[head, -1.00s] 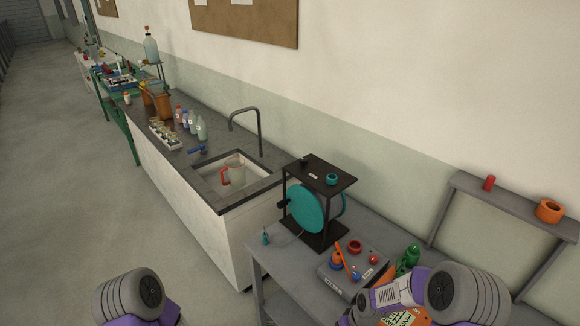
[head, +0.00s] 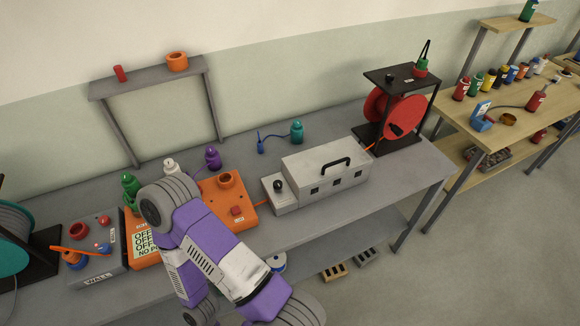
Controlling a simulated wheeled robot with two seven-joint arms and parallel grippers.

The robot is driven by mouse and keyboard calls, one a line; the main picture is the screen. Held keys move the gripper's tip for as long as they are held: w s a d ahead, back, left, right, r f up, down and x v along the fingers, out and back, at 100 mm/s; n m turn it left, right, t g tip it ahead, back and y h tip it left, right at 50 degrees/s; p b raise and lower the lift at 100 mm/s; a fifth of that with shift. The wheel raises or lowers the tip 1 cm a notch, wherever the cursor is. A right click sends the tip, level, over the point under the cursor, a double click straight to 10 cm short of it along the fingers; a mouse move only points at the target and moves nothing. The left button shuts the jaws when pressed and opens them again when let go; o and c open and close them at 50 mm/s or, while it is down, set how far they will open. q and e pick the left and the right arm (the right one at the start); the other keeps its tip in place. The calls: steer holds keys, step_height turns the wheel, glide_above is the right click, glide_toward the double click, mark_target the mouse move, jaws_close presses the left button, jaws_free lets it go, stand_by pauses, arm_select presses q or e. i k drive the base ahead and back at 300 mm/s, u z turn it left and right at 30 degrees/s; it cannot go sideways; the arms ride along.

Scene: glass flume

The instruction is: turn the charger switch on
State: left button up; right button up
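An orange box (head: 243,215) lies on the grey bench and appears to be the charger. A display (head: 144,243) with "OFF" lines shows at its left side. A grey box with a black knob (head: 278,186) stands to the right, joined to the orange box by an orange cable. Neither gripper's fingers show.
A long grey case with a black handle (head: 325,170) and a red reel in a black frame (head: 396,112) stand to the right. Small green, white and purple bottles stand behind. Bare bench lies at the front right.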

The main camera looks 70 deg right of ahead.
mark_target(277, 184)
steer(key=z, duration=2.8)
steer(key=k, duration=0.35)
steer(key=u, duration=0.55)
steer(key=i, duration=0.25)
steer(key=z, duration=0.1)
